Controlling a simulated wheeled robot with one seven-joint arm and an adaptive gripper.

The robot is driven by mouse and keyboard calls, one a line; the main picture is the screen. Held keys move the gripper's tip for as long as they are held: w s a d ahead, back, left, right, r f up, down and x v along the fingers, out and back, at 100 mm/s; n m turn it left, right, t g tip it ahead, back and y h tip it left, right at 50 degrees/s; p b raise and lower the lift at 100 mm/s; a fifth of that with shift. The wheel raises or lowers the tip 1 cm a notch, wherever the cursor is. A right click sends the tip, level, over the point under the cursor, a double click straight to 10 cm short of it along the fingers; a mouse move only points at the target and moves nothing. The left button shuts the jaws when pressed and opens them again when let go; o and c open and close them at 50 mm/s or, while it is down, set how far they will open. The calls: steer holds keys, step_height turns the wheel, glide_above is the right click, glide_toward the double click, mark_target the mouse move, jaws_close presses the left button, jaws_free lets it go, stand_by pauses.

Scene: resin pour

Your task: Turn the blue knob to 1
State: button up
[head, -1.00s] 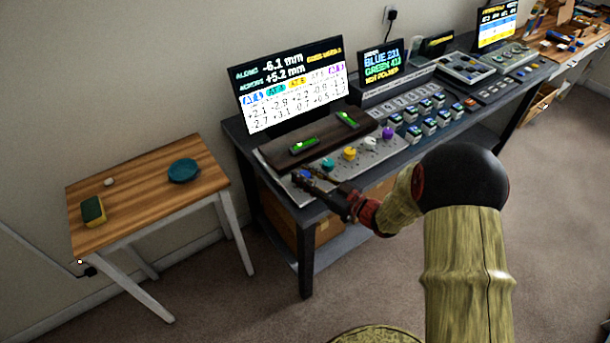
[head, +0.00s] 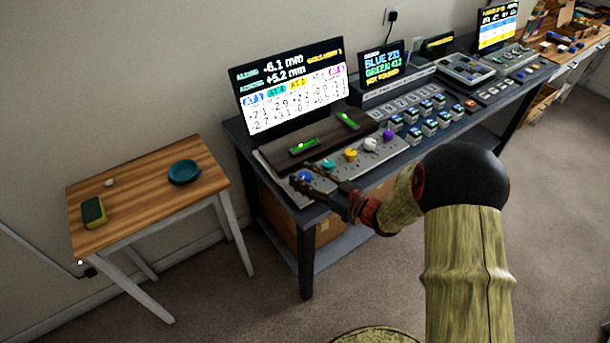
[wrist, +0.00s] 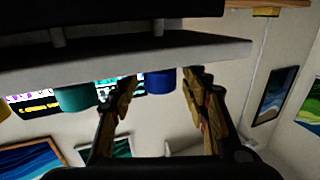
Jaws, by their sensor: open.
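The blue knob (head: 304,177) is at the near left end of a row of coloured knobs on the grey panel (head: 291,191). In the wrist view, which looks upside down, the blue knob (wrist: 160,82) hangs from the pale panel edge, between my two fingers. My gripper (head: 311,181) is open at the knob, with a finger on either side. In the wrist view my gripper (wrist: 163,88) shows gaps beside the knob; I cannot tell if either finger touches it. The knob's pointer and scale marks are not readable.
A teal knob (head: 328,164) is close beside the blue one, then yellow (head: 350,153), white (head: 370,144) and purple (head: 388,135) knobs. A dark board with two green levels (head: 304,146) lies behind. A screen (head: 292,88) shows -6.1 mm and +5.2 mm.

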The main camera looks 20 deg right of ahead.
steer(key=v, duration=1.2)
stand_by(0.5)
